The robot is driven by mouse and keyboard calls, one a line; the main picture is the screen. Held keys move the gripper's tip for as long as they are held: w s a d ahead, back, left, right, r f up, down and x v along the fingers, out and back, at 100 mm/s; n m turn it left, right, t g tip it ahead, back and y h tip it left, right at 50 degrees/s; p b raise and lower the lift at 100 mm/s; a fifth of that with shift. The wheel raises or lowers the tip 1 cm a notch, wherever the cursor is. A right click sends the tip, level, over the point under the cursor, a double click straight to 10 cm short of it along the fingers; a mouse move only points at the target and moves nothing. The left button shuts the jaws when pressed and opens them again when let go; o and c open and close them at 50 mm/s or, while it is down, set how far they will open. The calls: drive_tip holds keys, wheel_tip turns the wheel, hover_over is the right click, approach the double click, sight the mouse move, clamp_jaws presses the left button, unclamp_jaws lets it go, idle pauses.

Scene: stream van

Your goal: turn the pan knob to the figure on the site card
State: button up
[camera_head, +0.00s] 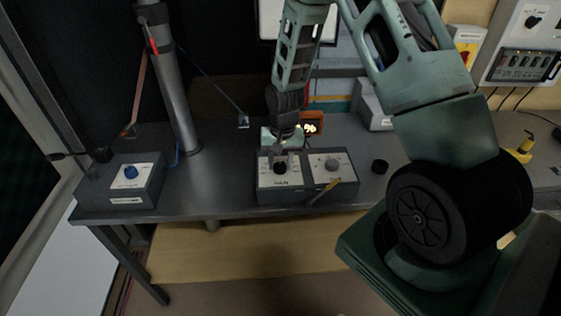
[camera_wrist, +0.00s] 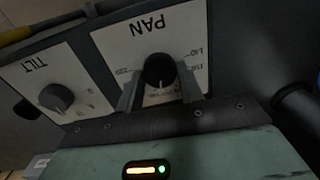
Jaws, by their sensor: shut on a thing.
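The pan knob (camera_wrist: 158,71) is a round black knob with a pale pointer line, on a white plate lettered PAN. My gripper (camera_wrist: 160,82) is shut on the knob, one finger on each side. In the head view my gripper (camera_head: 280,158) reaches down from above to the pan knob (camera_head: 280,168) on the left half of the control box (camera_head: 305,193). I cannot make out a site card for certain.
The tilt knob (camera_wrist: 57,97) is beside the pan plate.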

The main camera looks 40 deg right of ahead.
sight(283, 164)
drive_tip(key=shift+n, duration=1.2)
drive_tip(key=o, duration=1)
wheel_tip(283, 164, up, 18)
drive_tip(key=b, duration=0.1)
drive_tip(key=shift+s+d+f+b, duration=0.15)
drive_tip(key=shift+d+f+b, duration=0.1)
drive_tip(key=shift+d+b, duration=0.15)
